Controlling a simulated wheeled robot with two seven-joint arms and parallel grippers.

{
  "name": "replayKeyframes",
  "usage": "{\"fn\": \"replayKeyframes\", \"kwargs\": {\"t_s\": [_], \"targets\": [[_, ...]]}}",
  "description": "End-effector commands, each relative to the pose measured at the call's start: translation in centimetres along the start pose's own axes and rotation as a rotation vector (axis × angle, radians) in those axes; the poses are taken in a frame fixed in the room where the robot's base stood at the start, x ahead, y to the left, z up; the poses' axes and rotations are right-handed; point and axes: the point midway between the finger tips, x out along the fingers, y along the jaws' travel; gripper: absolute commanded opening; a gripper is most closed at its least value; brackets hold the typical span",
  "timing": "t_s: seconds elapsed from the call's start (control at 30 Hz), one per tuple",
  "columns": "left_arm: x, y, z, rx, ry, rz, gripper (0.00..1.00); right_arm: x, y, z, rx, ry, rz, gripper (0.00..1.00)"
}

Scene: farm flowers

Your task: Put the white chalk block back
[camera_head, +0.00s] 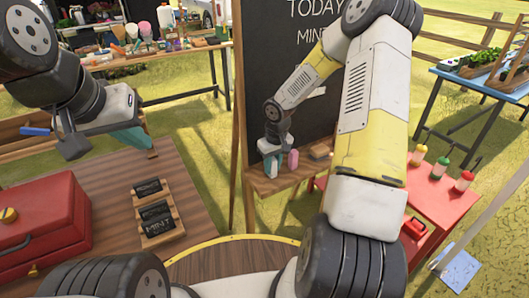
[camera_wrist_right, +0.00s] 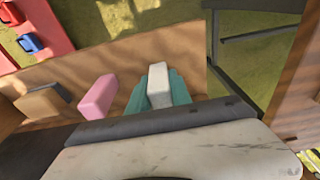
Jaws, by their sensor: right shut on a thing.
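The white chalk block (camera_wrist_right: 158,84) stands between the teal fingers of my right gripper (camera_wrist_right: 158,92), which is shut on it. In the head view my right gripper (camera_head: 271,166) is low over the left end of the easel's wooden ledge (camera_head: 285,182). Whether the block's lower end touches the ledge is hard to tell.
A red table (camera_head: 450,205) with squeeze bottles is at the right. A red toolbox (camera_head: 40,228) and a rack of small signs (camera_head: 157,213) sit on the brown table.

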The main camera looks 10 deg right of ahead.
Motion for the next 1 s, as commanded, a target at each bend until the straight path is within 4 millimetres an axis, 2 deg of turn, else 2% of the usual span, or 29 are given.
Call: {"fn": "replayKeyframes", "kwargs": {"t_s": [0.2,0.23,0.33,0.63,0.73,0.87,1.0], "targets": [[0.0,0.0,0.0,0.000,0.000,0.000,0.00,0.1,0.0,0.0,0.000,-0.001,0.000,0.00],[0.0,0.0,0.0,0.000,0.000,0.000,0.00,0.1,0.0,0.0,0.000,-0.001,0.000,0.29],[0.0,0.0,0.0,0.000,0.000,0.000,0.00,0.1,0.0,0.1,0.001,-0.001,0.000,0.47],[0.0,0.0,0.0,0.000,0.000,0.000,0.00,0.0,0.0,0.0,0.001,0.000,0.000,0.47],[0.0,0.0,0.0,0.000,0.000,0.000,0.00,-0.5,0.1,0.0,0.002,0.001,0.001,0.47],[0.0,0.0,0.0,0.000,0.000,0.000,0.00,-2.5,0.1,-0.1,0.004,0.003,0.003,0.47],[0.0,0.0,0.0,0.000,0.000,0.000,0.00,-5.6,0.2,0.0,0.004,0.003,0.004,0.47]]}}
